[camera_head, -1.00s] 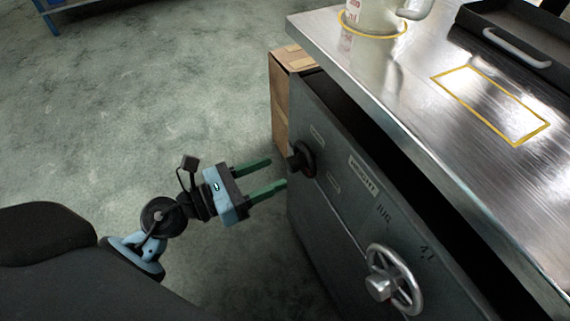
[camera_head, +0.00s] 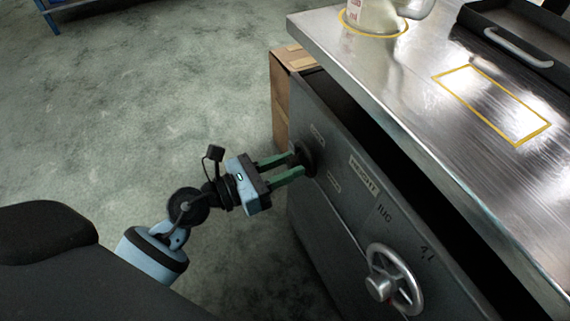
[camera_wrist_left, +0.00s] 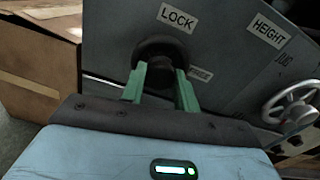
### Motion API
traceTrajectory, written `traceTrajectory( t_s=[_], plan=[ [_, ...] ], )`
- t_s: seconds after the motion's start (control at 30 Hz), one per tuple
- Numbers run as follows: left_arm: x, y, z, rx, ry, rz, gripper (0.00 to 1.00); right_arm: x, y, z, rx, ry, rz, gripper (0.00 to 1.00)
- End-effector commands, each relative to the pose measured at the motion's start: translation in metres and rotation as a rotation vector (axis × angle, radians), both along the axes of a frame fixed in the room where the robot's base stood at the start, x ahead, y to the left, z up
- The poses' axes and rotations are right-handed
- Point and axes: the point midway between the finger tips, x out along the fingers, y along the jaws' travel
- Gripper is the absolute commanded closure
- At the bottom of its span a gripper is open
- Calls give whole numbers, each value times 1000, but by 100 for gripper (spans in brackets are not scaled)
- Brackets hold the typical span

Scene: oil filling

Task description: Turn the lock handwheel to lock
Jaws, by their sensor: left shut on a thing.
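The black lock handwheel (camera_head: 306,160) sits on the grey front panel of the cabinet, near its left end. In the left wrist view the handwheel (camera_wrist_left: 161,50) is below the LOCK label (camera_wrist_left: 176,18). My left gripper (camera_head: 298,163), with green fingers, is shut on the handwheel's hub; the fingertips (camera_wrist_left: 160,75) sit on either side of it. The fingers hide part of the wheel. My right gripper is not in view.
A larger silver handwheel (camera_head: 394,280) is on the same panel to the right, near the HEIGHT label (camera_head: 364,176). A cardboard box (camera_head: 281,100) stands behind the panel's left end. The metal tabletop (camera_head: 420,120) overhangs above, holding a jug (camera_head: 378,16) and a black tray (camera_head: 520,30).

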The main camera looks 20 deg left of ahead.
Motion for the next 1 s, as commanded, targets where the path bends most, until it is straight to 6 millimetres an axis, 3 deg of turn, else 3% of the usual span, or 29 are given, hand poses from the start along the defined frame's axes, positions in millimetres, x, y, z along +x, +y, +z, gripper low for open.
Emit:
traceTrajectory(
  t_s=[0.37,1.0],
  plan=[
    [0,0,2,-47,36,1,92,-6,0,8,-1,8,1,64],
    [0,1,4,-468,365,2,92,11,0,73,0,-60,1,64]
  ],
)
